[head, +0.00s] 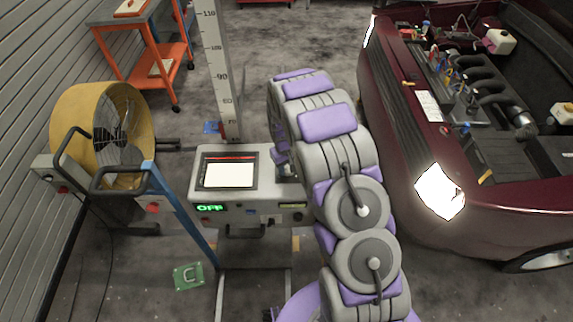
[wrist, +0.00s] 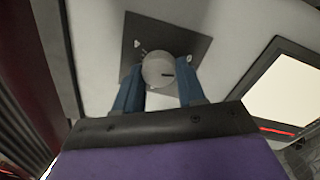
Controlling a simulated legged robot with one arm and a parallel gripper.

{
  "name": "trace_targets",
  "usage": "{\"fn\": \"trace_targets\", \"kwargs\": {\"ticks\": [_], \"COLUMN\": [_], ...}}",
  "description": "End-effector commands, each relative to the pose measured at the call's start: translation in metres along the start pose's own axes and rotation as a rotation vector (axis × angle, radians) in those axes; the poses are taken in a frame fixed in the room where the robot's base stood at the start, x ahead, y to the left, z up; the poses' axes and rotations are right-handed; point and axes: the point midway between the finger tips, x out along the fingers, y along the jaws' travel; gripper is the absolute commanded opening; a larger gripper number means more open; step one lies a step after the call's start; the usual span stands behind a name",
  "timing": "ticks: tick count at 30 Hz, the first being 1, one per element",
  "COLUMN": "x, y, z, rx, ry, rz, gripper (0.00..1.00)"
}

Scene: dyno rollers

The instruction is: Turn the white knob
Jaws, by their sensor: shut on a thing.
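The white knob (wrist: 158,70) is round and pale with a short dark mark, set on a dark square plate (wrist: 188,42) on the console's light top. My gripper (wrist: 160,85) has its two blue fingers on either side of the knob and is shut on it. In the head view my purple and grey arm reaches to the right part of the console (head: 240,205), and my gripper (head: 283,160) is mostly hidden behind the arm. The knob cannot be seen in the head view.
The console's screen (head: 229,172) is lit, with a green OFF display (head: 210,208) below. A yellow fan (head: 100,130) stands at left and a dark red car (head: 470,180) with its engine bay open at right. An orange cart (head: 145,50) is behind.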

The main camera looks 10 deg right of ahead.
Motion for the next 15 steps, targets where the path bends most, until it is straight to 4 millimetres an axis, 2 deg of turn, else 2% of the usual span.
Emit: {"fn": "trace_targets", "kwargs": {"ticks": [15], "x": [-0.0005], "y": [0.0008], "z": [0.0012], "rx": [0.474], "ry": [-0.024], "rz": [0.001], "gripper": [0.09]}}
